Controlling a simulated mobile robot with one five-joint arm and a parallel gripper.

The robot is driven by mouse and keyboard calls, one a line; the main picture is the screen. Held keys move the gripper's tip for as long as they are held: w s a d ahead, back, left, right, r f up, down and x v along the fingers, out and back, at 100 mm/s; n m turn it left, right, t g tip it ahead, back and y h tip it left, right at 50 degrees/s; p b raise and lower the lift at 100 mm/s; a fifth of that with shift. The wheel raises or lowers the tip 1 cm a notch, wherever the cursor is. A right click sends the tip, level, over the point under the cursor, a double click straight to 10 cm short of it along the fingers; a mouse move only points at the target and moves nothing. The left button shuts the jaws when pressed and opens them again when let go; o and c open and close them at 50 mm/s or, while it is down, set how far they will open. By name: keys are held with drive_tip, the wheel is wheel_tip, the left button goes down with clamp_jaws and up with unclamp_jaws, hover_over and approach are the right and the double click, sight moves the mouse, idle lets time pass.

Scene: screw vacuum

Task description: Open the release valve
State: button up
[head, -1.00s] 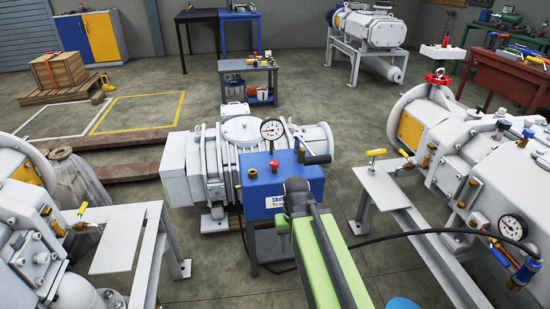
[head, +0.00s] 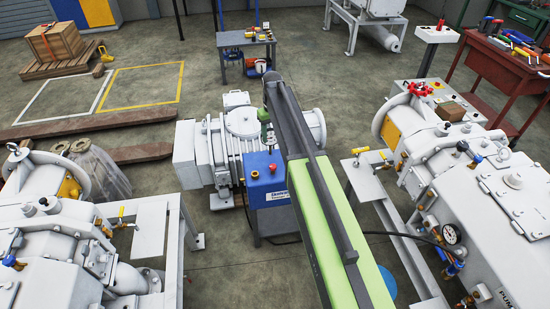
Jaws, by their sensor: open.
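My green and black arm reaches forward over the blue box (head: 268,196) in front of the middle white pump (head: 243,122). My gripper (head: 267,139) hangs small at its far end, open, above the box and beside the pump; no object shows between its jaws. A red knob (head: 272,168) and a brass-coloured knob (head: 254,175) stand on the box. My arm hides the box's right part. Yellow-handled valves (head: 360,151) (head: 383,156) stand by the right machine, and another yellow handle (head: 121,213) is at left. I cannot tell which fitting is the release valve.
The left machine (head: 60,240) and a white stand (head: 150,235) fill the lower left. Bare floor (head: 240,265) shows between them.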

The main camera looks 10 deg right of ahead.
sight(274, 166)
wheel_tip(274, 166, down, 18)
drive_tip(key=b, duration=1.7)
drive_tip(key=shift+r, duration=0.25)
clamp_jaws()
drive_tip(key=shift+d, duration=0.2)
